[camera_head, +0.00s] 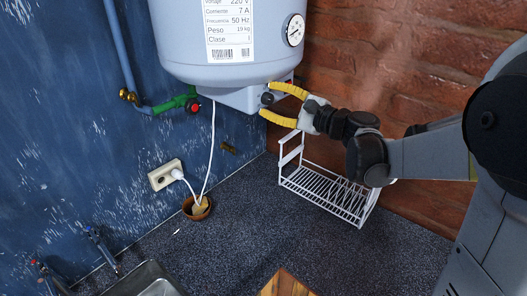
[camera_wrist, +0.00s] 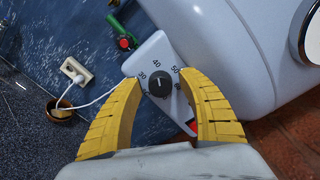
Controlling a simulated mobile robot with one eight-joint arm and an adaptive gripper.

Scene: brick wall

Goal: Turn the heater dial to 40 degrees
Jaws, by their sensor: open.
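The heater dial (camera_wrist: 159,84) is a round black knob on the light panel (camera_wrist: 152,50) under the heater (camera_head: 228,40). Numbers 30, 40 and 50 are printed in an arc around it. The dial's pointer mark is too small to read surely. In the head view the dial (camera_head: 267,98) shows at the panel's right end. My gripper (camera_head: 265,99) has its yellow fingers spread, one above and one below the dial. In the wrist view my gripper (camera_wrist: 162,78) has a fingertip on each side of the dial, with no clear contact.
A round gauge (camera_head: 293,30) sits on the heater's side. A red-and-green valve (camera_head: 191,105) is left of the panel. A white wire rack (camera_head: 325,192) stands on the counter below my gripper. A white cable (camera_head: 209,160) hangs down to the wall socket (camera_head: 165,175).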

